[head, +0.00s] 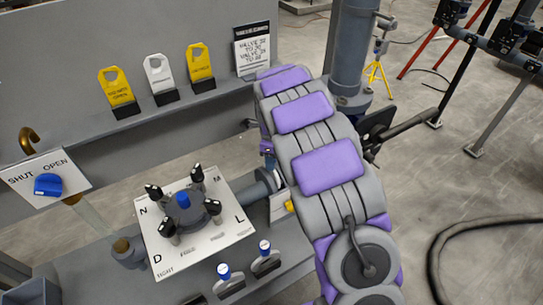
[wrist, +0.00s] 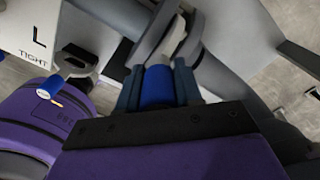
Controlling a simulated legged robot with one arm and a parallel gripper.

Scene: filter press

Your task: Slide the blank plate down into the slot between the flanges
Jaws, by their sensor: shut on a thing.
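My gripper (wrist: 157,88) is shut on a blue grip (wrist: 158,82) in the wrist view, with a dark finger on each side. This grip appears to belong to the blank plate (wrist: 172,40), a pale strip just beyond it. The plate edge shows between two grey curved rims, which look like the flanges (wrist: 190,40). How deep the plate sits between them, and whether it touches, I cannot tell. In the head view a grey pipe with a flange (head: 265,186) shows left of my arm.
A lettered white panel (head: 222,233) with several black-knobbed studs stands left of the pipe. Two blue-topped pieces (head: 225,271) are in front. Yellow tags (head: 117,88) and a white tag (head: 158,73) stand on the back ledge. A blue knob (head: 48,184) sits at left.

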